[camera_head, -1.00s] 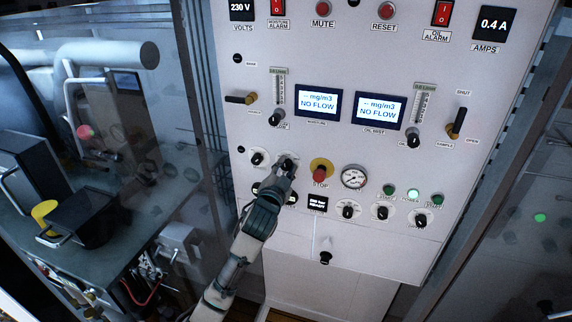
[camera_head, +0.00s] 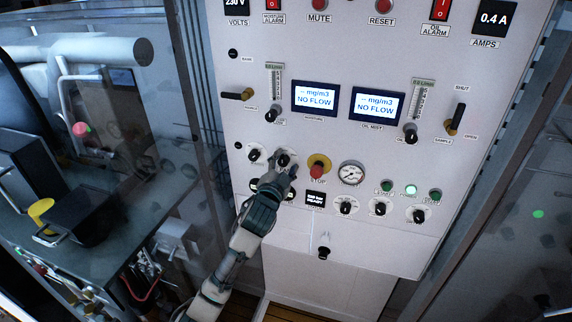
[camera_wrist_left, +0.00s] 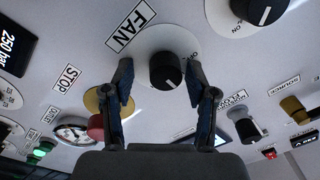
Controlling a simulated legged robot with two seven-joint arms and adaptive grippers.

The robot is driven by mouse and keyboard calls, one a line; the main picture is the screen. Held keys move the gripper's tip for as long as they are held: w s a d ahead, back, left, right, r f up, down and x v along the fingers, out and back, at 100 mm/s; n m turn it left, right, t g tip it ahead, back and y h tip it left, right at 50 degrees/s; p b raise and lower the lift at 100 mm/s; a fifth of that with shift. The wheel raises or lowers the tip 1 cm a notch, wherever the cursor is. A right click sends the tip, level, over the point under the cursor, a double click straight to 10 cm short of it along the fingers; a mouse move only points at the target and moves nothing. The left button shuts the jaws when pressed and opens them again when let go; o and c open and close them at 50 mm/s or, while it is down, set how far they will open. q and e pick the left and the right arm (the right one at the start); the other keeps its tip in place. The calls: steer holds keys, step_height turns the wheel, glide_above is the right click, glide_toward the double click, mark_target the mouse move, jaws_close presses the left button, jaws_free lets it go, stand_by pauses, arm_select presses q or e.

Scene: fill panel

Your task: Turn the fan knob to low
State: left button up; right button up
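The fan knob (camera_wrist_left: 165,70) is black with a white line, on a round white plate beside the FAN label (camera_wrist_left: 131,26) in the left wrist view. In the head view the knob (camera_head: 284,158) shows at the tips of my left gripper (camera_head: 281,170), on the lower left of the panel. In the wrist view my left gripper (camera_wrist_left: 159,72) is open. Its two fingers stand on either side of the knob, with a visible gap on each side. Nothing is held. My right gripper is not in view.
The pale panel (camera_head: 300,225) carries several other controls. A similar black knob (camera_head: 255,154) is just left of the fan knob. The red STOP button (camera_head: 317,170) on its yellow base is close on the right, near the gripper's finger. A gauge (camera_head: 351,173) is beyond it.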

arm_select(q)
steer(key=shift+s+a+r, duration=0.1)
steer(key=shift+s, duration=0.35)
steer(key=v, duration=1.1)
steer(key=shift+s, duration=0.1)
